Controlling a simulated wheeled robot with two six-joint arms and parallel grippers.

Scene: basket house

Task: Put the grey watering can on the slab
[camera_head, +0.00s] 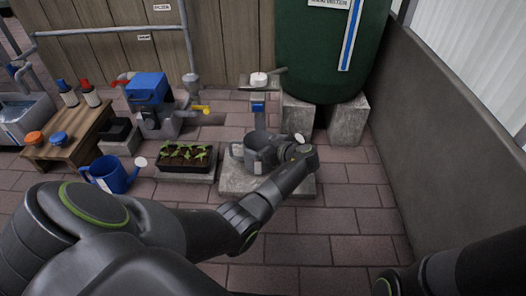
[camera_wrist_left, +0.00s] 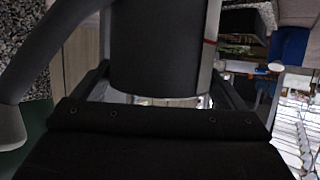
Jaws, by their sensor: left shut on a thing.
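The grey watering can (camera_head: 260,158) is at the centre of the head view, with its handle loop towards the left. My left gripper (camera_head: 281,152) is shut on it from the right; my wrist hides part of it. In the left wrist view the can's dark body (camera_wrist_left: 155,50) sits between the two fingers of the left gripper (camera_wrist_left: 160,95). The pale grey slab (camera_head: 235,184) lies directly below the can on the brick paving. I cannot tell whether the can touches the slab or hangs just above it. My right gripper is not in view.
A seedling tray (camera_head: 186,158) and a blue watering can (camera_head: 110,176) stand left of the slab. A tap post (camera_head: 258,104) and a green tank (camera_head: 325,50) on blocks stand behind. A wall (camera_head: 430,110) runs along the right. Paving right of the slab is clear.

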